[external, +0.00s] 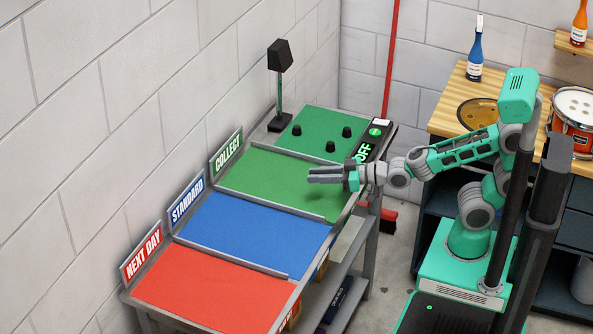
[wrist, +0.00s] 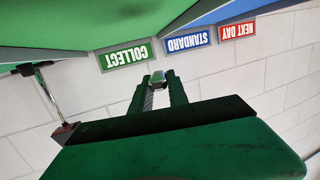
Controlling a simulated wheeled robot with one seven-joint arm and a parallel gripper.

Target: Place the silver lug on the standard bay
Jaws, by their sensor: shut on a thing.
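My gripper (external: 316,174) reaches over the green collect bay (external: 265,180), apart from its surface. In the wrist view, its two fingers (wrist: 160,88) are shut on a small silver piece, which I take to be the silver lug (wrist: 157,76), near the fingertips. The lug is too small to make out in the external view. The standard bay (external: 255,235) is the blue panel beside the collect bay, with a blue STANDARD sign (external: 187,200) at its wall side. No object shows on the blue panel.
The red NEXT DAY bay (external: 210,290) lies beyond the blue one, at lower left. Raised dividers separate the bays. Several black pegs stand on the far green panel (external: 315,128), beside a black lamp (external: 280,55). A side bench (external: 450,110) holds a blue bottle and a drum.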

